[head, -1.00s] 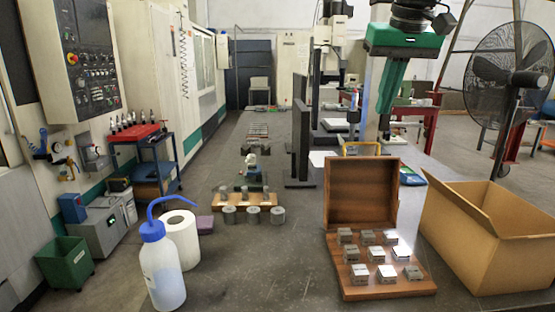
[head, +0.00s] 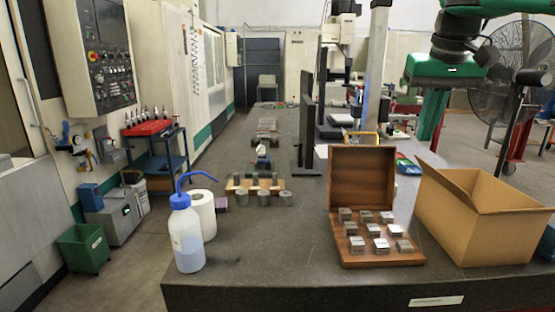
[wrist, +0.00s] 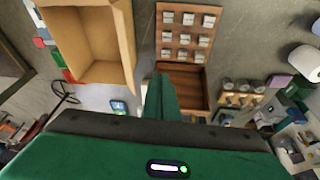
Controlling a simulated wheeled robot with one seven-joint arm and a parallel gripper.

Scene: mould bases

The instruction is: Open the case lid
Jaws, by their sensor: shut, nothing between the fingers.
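The wooden case stands on the dark table in the head view, with its lid (head: 362,178) standing up at the back. Its base (head: 383,260) lies flat in front and holds several small metal blocks (head: 380,245) in rows. The wrist view shows the blocks (wrist: 187,32) and the lid (wrist: 190,76) from above. My gripper (head: 431,138) is shut and empty, above and behind the case to the right in the head view. In the wrist view its green fingers (wrist: 160,82) cover part of the lid's left side. I see no contact with the lid.
An open cardboard box (head: 480,215) stands right of the case. A blue-capped wash bottle (head: 187,240) and a paper roll (head: 203,214) stand at the left. Metal cylinders (head: 263,199) and a dark upright plate (head: 308,125) are further back. The table's front middle is clear.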

